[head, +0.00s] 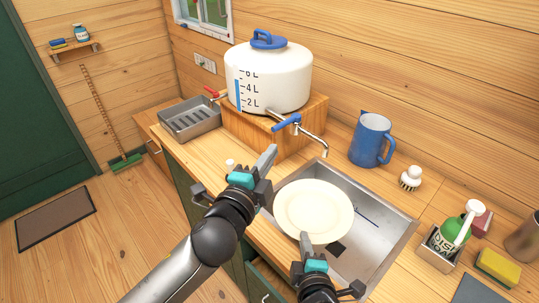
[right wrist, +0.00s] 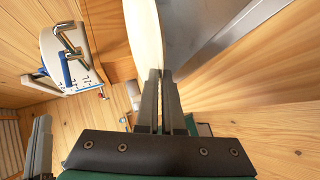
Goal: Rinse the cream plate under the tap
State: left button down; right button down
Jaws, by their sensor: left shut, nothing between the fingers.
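The cream plate (head: 313,211) is over the steel sink (head: 390,236), face toward the head camera, below and in front of the tap spout (head: 322,147). My right gripper (head: 306,240) is shut on the plate's near rim; the right wrist view shows the plate (right wrist: 145,35) edge-on between the fingers. The tap has a blue lever (head: 287,123) and comes from a white water tank (head: 266,82). No water stream shows. My left gripper (head: 268,158) is shut and empty, in front of and below the lever, apart from it.
A blue jug (head: 371,140) and a brush (head: 411,178) stand behind the sink. A soap bottle (head: 458,228) and yellow sponge (head: 498,268) are at right. A metal rack (head: 190,120) sits left of the tank's wooden stand (head: 262,132). Some counter left of the sink is clear.

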jog(key=shift+r, duration=0.15)
dwell(0.3)
jog(key=shift+s+a+r+p, duration=0.25)
jog(key=shift+s+r+p, duration=0.55)
jog(key=shift+s, duration=0.1)
jog(key=shift+s+a+r+p, duration=0.2)
jog(key=shift+s+r+p, duration=0.45)
jog(key=shift+s+r, duration=0.15)
jog(key=shift+s+a+r+p, duration=0.15)
jog(key=shift+s+r, duration=0.05)
jog(key=shift+s, duration=0.2)
jog(key=shift+s+a+r+p, duration=0.15)
jog(key=shift+s, duration=0.2)
